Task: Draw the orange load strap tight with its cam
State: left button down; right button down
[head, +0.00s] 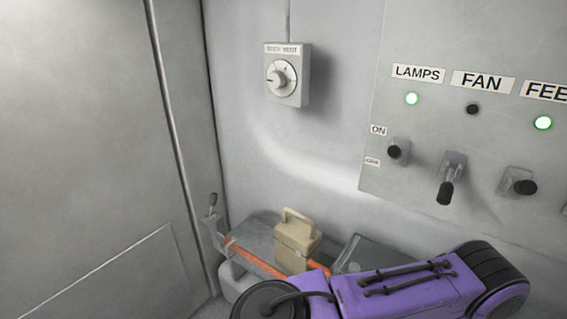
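The orange strap (256,259) runs diagonally at the bottom of the head view, from upper left down to the right, over a grey load. A small grey fitting with an upright lever (213,203) with a dark knob stands at the strap's upper left end; it looks like the cam. A tan box with a handle (298,238) sits just behind the strap. The strap's lower right end is hidden behind a purple arm link of mine. I cannot tell how slack the strap is. Neither of my grippers shows.
A grey wall panel (385,110) carries switches and lamps labelled LAMPS, FAN and a cut-off label. A dial box (287,75) hangs on the wall to its left. A dark grey case (372,254) lies right of the tan box. A grey door-like panel (80,130) fills the left.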

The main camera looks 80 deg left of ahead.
aim_at(214, 196)
jog(key=z, duration=0.1)
jog(key=k, duration=0.95)
jog(key=u, duration=1.75)
